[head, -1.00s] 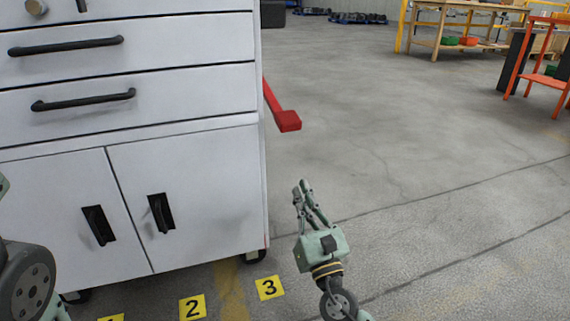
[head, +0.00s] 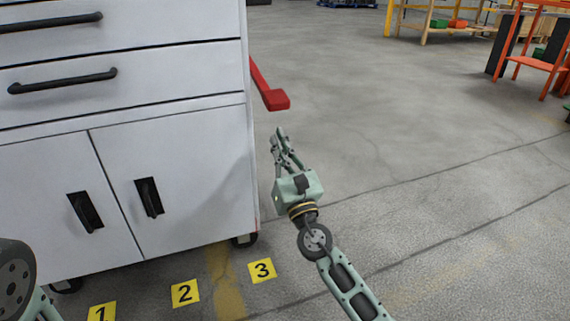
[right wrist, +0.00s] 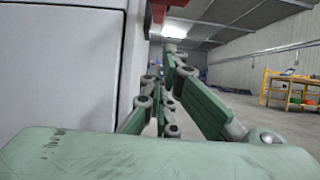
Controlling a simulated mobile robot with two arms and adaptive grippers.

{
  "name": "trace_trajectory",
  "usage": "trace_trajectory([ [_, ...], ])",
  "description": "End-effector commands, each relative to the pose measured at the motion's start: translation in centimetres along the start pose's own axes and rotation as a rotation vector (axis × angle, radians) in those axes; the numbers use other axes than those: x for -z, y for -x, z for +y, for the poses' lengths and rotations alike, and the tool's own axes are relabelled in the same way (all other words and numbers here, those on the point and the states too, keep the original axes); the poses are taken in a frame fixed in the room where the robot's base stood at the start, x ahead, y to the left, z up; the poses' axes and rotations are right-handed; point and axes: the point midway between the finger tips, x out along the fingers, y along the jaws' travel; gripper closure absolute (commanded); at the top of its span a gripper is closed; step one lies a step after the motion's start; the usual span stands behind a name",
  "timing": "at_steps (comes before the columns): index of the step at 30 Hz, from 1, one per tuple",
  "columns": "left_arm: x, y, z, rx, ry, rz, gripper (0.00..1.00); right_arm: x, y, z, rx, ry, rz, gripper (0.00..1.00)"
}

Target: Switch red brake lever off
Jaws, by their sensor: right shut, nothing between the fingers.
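The red brake lever (head: 268,90) sticks out from the right side of the white tool cabinet (head: 190,170), sloping down to a wider end pad. In the right wrist view the red lever (right wrist: 172,3) shows at the top edge, partly cut off. My right gripper (head: 281,136) is below the lever, close to the cabinet's right side. It is shut and empty, apart from the lever, with its fingers pointing up and away. In the right wrist view the fingers (right wrist: 168,50) reach forward beside the cabinet wall. My left gripper is out of view; only part of my left arm shows.
Yellow floor markers 1 (head: 101,313), 2 (head: 185,293) and 3 (head: 262,270) lie in front of the cabinet. An orange rack (head: 540,50) and a wooden workbench (head: 450,22) stand far back right. The floor right of the cabinet is clear.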

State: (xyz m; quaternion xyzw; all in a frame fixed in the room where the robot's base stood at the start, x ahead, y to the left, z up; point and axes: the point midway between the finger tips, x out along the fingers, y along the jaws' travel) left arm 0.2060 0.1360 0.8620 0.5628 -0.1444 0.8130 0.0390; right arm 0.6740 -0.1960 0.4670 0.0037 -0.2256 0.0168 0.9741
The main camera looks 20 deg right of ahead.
Motion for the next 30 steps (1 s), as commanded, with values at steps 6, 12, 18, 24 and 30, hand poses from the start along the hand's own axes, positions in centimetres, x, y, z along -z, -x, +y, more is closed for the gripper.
trace_trajectory([
  [6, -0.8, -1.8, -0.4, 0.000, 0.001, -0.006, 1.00, -2.7, -2.4, 0.0, 0.002, -0.004, 0.000, 1.00],
  [12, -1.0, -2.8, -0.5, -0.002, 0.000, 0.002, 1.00, -3.8, -2.6, 0.0, 0.000, -0.001, 0.001, 1.00],
  [18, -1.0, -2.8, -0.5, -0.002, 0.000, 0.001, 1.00, -3.9, -2.6, 0.0, 0.000, -0.001, 0.001, 1.00],
  [24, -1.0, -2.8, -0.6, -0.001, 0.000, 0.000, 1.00, -3.9, -2.6, 0.0, 0.000, 0.000, 0.001, 1.00],
  [30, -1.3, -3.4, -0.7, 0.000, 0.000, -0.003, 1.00, -4.2, -2.7, 0.0, 0.000, 0.000, 0.007, 1.00],
])
